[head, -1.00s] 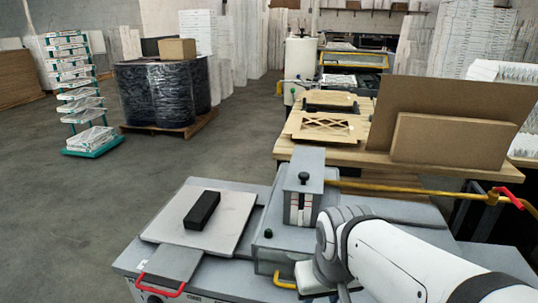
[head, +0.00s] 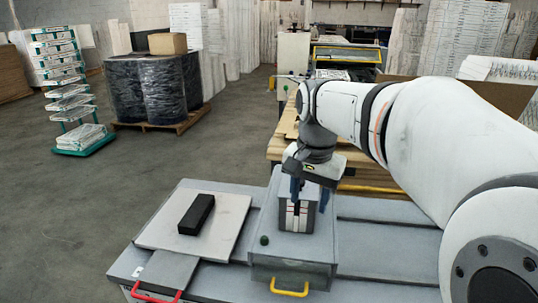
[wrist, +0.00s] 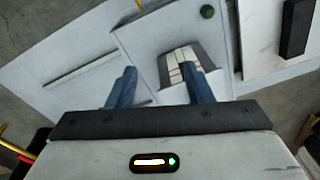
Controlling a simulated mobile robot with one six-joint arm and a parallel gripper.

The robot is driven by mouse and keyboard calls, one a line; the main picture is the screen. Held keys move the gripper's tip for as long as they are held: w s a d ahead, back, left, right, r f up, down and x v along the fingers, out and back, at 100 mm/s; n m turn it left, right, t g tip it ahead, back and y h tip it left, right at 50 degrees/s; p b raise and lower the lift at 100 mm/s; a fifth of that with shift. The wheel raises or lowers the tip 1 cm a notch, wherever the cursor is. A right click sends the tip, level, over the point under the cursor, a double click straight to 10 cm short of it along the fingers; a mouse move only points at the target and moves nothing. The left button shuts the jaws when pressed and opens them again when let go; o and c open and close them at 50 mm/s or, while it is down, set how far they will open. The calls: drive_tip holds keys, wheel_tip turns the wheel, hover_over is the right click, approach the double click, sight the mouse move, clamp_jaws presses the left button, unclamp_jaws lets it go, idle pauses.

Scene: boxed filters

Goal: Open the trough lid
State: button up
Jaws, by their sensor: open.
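A grey box-shaped unit (head: 262,262) stands on the bench machine, with a yellow handle (head: 290,292) on its front and a green knob (head: 264,240). An upright grey housing (head: 291,223) with pale strips in its front rises from it. I cannot tell for certain which part is the trough lid. My gripper (head: 310,196) points down at the top of this housing, with its blue fingers apart. The housing's top is largely hidden by my gripper. In the wrist view, the open fingers (wrist: 158,69) show the striped housing front (wrist: 187,68) near the right finger; contact is unclear.
A black block (head: 197,213) lies on a pale plate (head: 160,232) left of the unit, above a red handle (head: 156,296). A wooden table (head: 276,150) stands behind, partly hidden by my arm. Wrapped drums (head: 150,90) and a filter rack (head: 75,105) stand beyond open floor.

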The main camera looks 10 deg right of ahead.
drive_tip(key=w+r+m, duration=0.2)
drive_tip(key=w+r, duration=0.1)
drive_tip(key=w, duration=0.1)
drive_tip(key=w+r+m+g+p, duration=0.1)
drive_tip(key=w+r+m, duration=0.2)
drive_tip(key=w+r, duration=0.1)
drive_tip(key=shift+w+r, duration=0.15)
drive_tip(key=shift+r, duration=0.05)
wheel_tip(320, 180, down, 8)
drive_tip(key=shift+r, duration=0.2)
clamp_jaws()
